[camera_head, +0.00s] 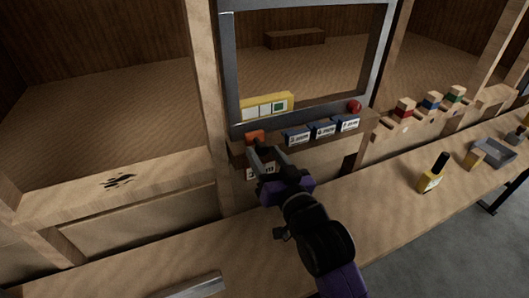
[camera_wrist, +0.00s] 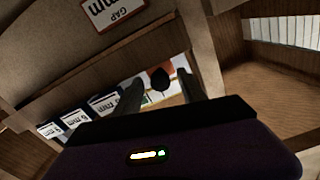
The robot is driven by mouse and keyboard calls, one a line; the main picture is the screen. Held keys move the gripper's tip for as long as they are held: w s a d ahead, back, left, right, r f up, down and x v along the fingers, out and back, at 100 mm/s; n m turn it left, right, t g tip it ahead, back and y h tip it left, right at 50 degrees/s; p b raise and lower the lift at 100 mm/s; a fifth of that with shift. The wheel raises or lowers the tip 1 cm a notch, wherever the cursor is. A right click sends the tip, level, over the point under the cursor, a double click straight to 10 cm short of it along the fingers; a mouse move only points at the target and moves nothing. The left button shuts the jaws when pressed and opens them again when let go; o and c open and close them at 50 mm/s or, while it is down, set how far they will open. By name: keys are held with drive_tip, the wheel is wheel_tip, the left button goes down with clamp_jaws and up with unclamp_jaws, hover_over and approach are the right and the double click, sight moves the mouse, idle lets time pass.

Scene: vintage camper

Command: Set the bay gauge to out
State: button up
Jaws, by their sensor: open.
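A yellow-framed panel (camera_head: 266,105) with white fields and one green square stands behind the shelf at the foot of the grey-framed opening. No bay gauge can be named with certainty. An orange-red block (camera_head: 255,136) sits at the shelf's left end. My gripper (camera_head: 270,156) is open just in front of that end. In the wrist view, its fingers (camera_wrist: 160,88) stand either side of a dark rounded piece (camera_wrist: 159,77), with orange-red and white surfaces behind. Nothing is visibly gripped.
Several blue blocks with white labels (camera_head: 323,130) stand along the shelf. A red ball-like knob (camera_head: 355,106) is at its right end.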

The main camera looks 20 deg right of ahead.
drive_tip(key=shift+w, duration=0.3)
clamp_jaws()
idle(1.3)
